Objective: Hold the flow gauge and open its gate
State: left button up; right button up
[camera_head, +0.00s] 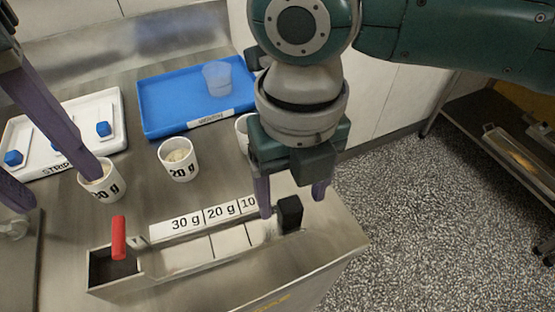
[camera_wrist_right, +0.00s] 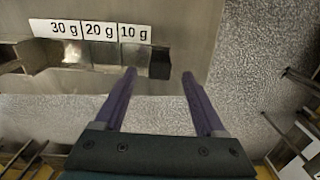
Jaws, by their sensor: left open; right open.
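The flow gauge is a metal trough (camera_head: 190,262) along the front of the bench, with 30 g, 20 g and 10 g labels (camera_head: 205,217) behind it. A red handle (camera_head: 118,238) stands upright at its left end. A black block (camera_head: 290,214) sits at its right end. My right gripper (camera_head: 292,206) is open, pointing down above the black block. In the right wrist view the block (camera_wrist_right: 160,64) shows between the two fingertips, with no clear contact. My left gripper (camera_head: 60,192) is open at the left edge, near a 30 g cup, apart from the red handle.
Cups labelled 30 g (camera_head: 103,186) and 20 g (camera_head: 179,160) stand behind the trough; another (camera_head: 242,128) is partly hidden by my right arm. A blue tray (camera_head: 160,100) holds a clear cup (camera_head: 217,78). Speckled floor lies right.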

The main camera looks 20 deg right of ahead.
aim_at(291, 206)
jog(key=shift+f, duration=2.2)
jog(key=shift+c, duration=0.3)
grip_shut()
